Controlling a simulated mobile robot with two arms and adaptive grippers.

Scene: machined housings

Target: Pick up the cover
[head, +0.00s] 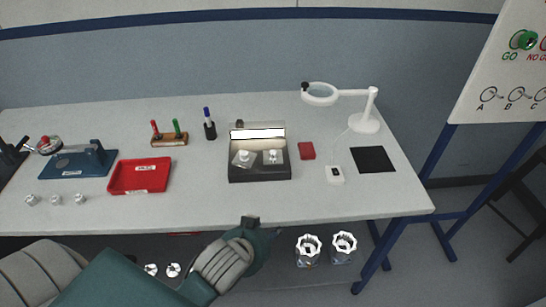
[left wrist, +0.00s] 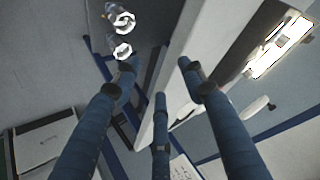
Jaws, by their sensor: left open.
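No part is clearly recognisable as the cover. Two small silvery pieces, a left one (head: 243,158) and a right one (head: 273,156), sit in a dark open case (head: 260,174) on the table. I cannot tell whether either is the cover. My left gripper (head: 251,225) is at the table's front edge, below the case in the head view, and mostly seen from behind. In the left wrist view its three blue fingers (left wrist: 155,82) are spread open with nothing between them. My right gripper is not in view.
The table (head: 220,205) holds a red tray (head: 140,190), a blue fixture (head: 85,162), pen holders, a magnifier lamp (head: 365,122), a red block (head: 307,151) and a black mat (head: 373,160). Several silvery housings (head: 308,251) show below the table edge. The table's front middle is clear.

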